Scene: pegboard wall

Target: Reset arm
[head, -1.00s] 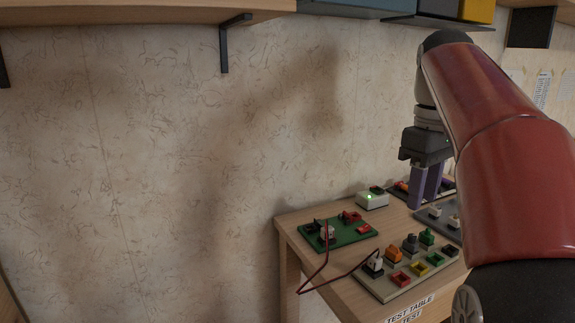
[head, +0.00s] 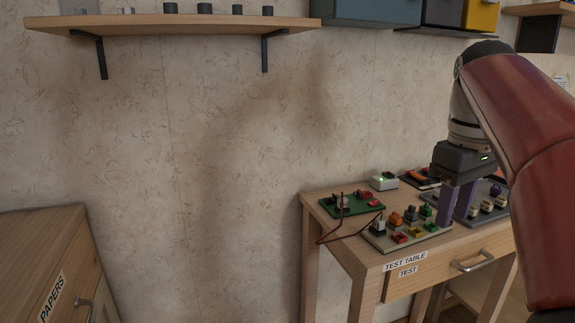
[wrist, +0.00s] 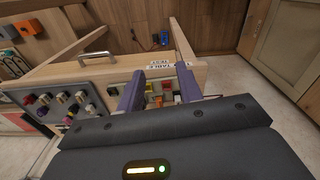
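My gripper (head: 455,218) points down on the right of the head view, at the end of my red and grey arm. Its two purple fingers stand apart with nothing visible between them. In the wrist view the fingers of my gripper (wrist: 159,95) also show a gap, with coloured parts on the table seen through it. In the head view the gripper overlaps the boards on the test table (head: 455,243); I cannot tell its exact height above them.
The table holds a green board (head: 366,209), a beige board (head: 385,246) with coloured parts, a grey board (head: 497,187) and a white box (head: 384,181) with a green light. A red cable hangs past the table's left edge. A papers cabinet (head: 35,235) stands left. A wooden shelf (head: 170,24) hangs above.

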